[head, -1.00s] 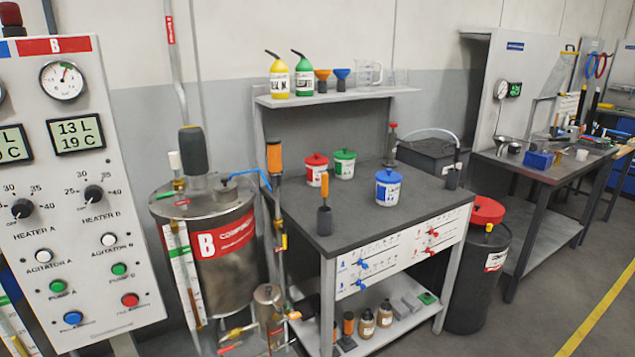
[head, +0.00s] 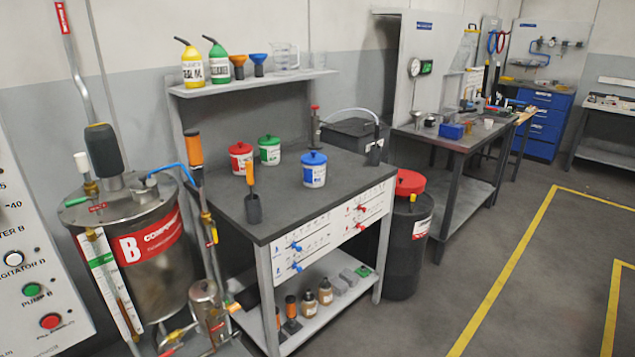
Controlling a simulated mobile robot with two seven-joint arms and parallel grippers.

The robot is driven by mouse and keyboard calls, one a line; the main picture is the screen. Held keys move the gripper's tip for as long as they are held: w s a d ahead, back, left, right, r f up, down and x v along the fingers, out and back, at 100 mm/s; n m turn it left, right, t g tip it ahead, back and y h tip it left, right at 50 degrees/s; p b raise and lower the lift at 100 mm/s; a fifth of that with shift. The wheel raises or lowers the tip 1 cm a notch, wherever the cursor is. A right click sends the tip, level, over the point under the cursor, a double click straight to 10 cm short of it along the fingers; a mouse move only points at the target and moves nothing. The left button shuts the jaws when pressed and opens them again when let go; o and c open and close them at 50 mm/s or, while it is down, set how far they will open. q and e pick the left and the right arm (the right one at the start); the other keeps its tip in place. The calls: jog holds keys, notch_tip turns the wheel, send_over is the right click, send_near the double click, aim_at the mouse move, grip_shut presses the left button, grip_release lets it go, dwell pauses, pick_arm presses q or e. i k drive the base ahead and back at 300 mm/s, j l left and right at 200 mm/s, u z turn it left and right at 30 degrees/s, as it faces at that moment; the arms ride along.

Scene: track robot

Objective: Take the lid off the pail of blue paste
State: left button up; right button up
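The pail of blue paste (head: 314,174) is a small white tub with a blue label. Its blue lid (head: 313,157) with a knob sits on top. It stands upright on the dark top of the workbench (head: 290,206), toward the right side. A red-lidded pail (head: 241,161) and a green-lidded pail (head: 269,152) stand behind it to the left. Neither of my grippers shows in the head view.
An orange-handled tool in a dark holder (head: 252,194) stands at the bench's front left. A steel tank marked B (head: 150,245) is left of the bench. A black drum with a red lid (head: 406,240) stands at its right. Open floor (head: 480,230) lies further right.

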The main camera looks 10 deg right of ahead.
aim_at(314, 157)
jog(key=i+l+u, duration=0.15)
jog(key=u, duration=0.25)
jog(key=i+l+u, duration=0.15)
jog(key=u, duration=0.25)
jog(key=l+u, duration=0.3)
jog(key=u, duration=0.15)
jog(key=i+l+u, duration=0.15)
jog(key=l, duration=0.4)
jog(key=i+l+u, duration=0.2)
jog(key=l, duration=0.35)
jog(key=l+u, duration=0.1)
jog(key=l, duration=0.95)
